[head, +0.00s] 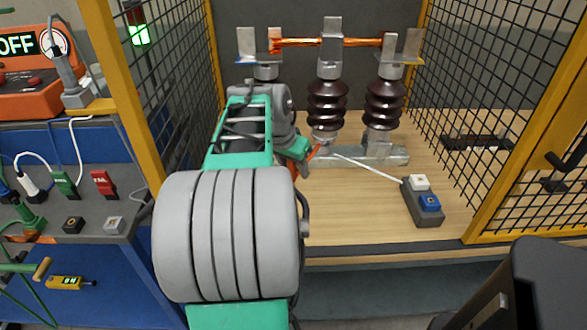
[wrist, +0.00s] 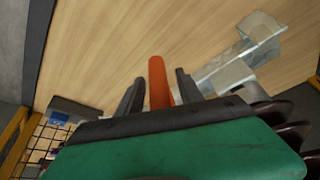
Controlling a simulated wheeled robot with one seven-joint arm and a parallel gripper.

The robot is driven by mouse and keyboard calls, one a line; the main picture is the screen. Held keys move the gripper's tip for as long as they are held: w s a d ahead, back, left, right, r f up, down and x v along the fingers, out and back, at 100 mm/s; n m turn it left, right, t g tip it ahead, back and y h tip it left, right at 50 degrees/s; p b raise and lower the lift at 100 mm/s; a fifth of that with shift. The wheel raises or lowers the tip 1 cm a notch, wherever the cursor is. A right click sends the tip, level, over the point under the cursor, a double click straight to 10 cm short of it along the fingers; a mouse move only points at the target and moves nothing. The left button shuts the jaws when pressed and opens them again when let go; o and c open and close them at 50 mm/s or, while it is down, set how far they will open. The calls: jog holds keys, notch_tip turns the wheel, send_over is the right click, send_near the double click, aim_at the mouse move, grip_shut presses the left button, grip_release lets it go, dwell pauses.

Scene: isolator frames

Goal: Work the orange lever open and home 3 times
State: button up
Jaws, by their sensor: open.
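The orange lever (wrist: 158,82) shows in the wrist view between the two dark fingers of my gripper (wrist: 156,90). The fingers stand apart on either side of it, with a gap visible on each side. In the head view a short orange piece of the lever (head: 315,151) shows beside my green gripper (head: 306,150), low in front of the isolator's metal base (head: 350,156). My arm hides the left part of the isolator. A copper bar (head: 345,42) lies across the top, reaching between the left and right contacts.
Brown ribbed insulators (head: 384,103) stand on the base. A box with white and blue buttons (head: 424,202) sits on the wooden bench to the right. Black mesh with yellow frames (head: 500,120) encloses both sides. An orange unit reading OFF (head: 25,85) is at left.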

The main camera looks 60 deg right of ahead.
grip_shut()
dwell(0.4)
dwell(1.0)
